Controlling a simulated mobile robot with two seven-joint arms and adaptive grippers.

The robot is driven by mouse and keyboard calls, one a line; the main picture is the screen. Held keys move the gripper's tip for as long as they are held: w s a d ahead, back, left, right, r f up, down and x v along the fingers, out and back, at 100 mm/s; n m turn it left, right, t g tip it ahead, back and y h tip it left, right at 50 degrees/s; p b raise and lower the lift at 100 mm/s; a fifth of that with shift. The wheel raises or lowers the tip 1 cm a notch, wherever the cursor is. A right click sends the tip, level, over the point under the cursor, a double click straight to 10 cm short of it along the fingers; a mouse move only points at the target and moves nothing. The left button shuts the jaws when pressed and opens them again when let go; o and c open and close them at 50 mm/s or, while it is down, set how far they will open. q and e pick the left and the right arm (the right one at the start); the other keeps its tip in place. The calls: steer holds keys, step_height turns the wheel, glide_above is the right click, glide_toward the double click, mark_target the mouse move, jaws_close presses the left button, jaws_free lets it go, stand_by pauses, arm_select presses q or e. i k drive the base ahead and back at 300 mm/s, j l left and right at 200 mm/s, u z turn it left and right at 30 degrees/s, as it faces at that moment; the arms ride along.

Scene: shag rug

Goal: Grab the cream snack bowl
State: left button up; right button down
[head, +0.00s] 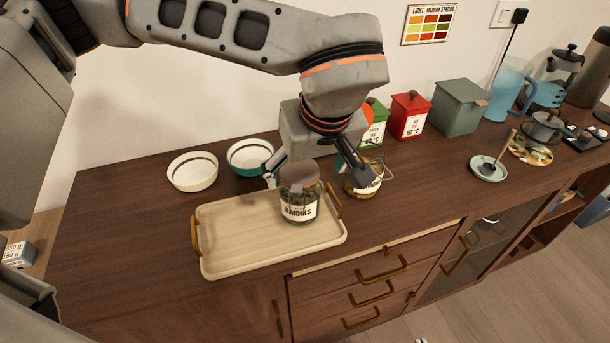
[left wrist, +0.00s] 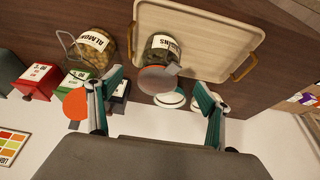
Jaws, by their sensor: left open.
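The cream snack bowl (head: 192,172) has a dark band inside and stands upright on the counter behind the tray's left part. A similar bowl with a teal outside (head: 249,157) stands close to its right. My left gripper (head: 315,172) is open and empty, right of both bowls, around the level of the red-lidded raisins jar (head: 299,204). In the left wrist view, the gripper (left wrist: 158,84) has the jar's lid between its fingers; I cannot tell whether they touch. There the cream bowl (left wrist: 198,103) is partly hidden by a finger. My right gripper is not in view.
The raisins jar stands on a wooden tray (head: 235,251) with brass handles. An almonds jar (head: 362,181) with a wire clasp stands right of it. Green (head: 375,128) and red (head: 410,117) tins stand behind. Counter left of the cream bowl is clear.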

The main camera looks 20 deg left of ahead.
mark_target(196, 170)
steer(key=k, duration=1)
